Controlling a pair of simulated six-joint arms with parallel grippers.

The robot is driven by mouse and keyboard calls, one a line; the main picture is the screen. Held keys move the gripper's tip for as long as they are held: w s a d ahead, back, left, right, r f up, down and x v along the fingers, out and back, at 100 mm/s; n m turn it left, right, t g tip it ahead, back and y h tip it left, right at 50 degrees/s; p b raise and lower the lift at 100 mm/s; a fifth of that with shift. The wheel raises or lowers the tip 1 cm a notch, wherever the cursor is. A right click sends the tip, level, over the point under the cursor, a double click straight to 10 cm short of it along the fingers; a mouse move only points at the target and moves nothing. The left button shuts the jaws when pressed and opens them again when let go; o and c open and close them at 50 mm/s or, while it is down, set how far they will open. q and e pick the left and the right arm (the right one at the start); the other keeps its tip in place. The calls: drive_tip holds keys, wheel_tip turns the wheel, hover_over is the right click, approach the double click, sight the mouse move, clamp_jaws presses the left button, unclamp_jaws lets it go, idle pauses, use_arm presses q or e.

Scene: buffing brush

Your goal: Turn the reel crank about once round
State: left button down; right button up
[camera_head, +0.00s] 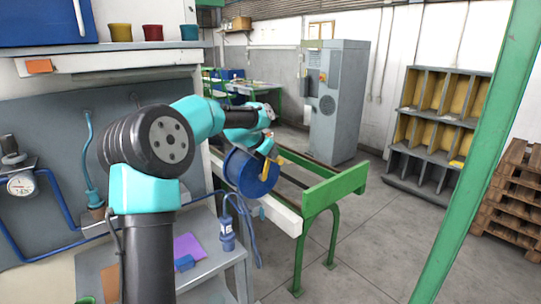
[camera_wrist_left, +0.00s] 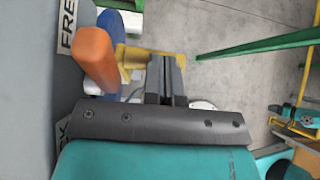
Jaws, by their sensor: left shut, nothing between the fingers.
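The blue reel (camera_head: 246,176) hangs at the near end of the green-framed bench in the head view. Its yellow crank (camera_head: 265,170) is on the side facing right, and part of it is hidden by my arm. My left gripper (camera_head: 270,143) is at the upper edge of the reel, small in this view. In the left wrist view the shut fingers of my left gripper (camera_wrist_left: 166,72) are empty. An orange handle (camera_wrist_left: 95,55) stands to their left, apart from them. Yellow metal (camera_wrist_left: 140,52) lies behind the fingertips, and a blue reel edge (camera_wrist_left: 110,28) shows beyond the handle.
A green-framed bench (camera_head: 335,192) stands beside the reel. A grey side table (camera_head: 210,257) with a purple sheet (camera_head: 188,247) is below my arm. A grey cabinet (camera_head: 338,100) and a shelf rack (camera_head: 435,130) stand farther back.

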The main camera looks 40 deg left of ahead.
idle(0.4)
use_arm(q)
drive_tip(key=s+a+r, duration=0.1)
drive_tip(key=s+r, duration=0.5)
drive_tip(key=r, duration=0.5)
drive_tip(key=shift+a+r, duration=0.25)
drive_tip(key=shift+s, duration=0.1)
drive_tip(key=s+a+f, duration=0.1)
drive_tip(key=s+f, duration=0.2)
drive_tip(key=s, duration=0.2)
drive_tip(key=shift+s+a+f+t, duration=0.25)
drive_tip(key=shift+a+f+t, duration=0.05)
drive_tip(key=shift+a+f, duration=0.1)
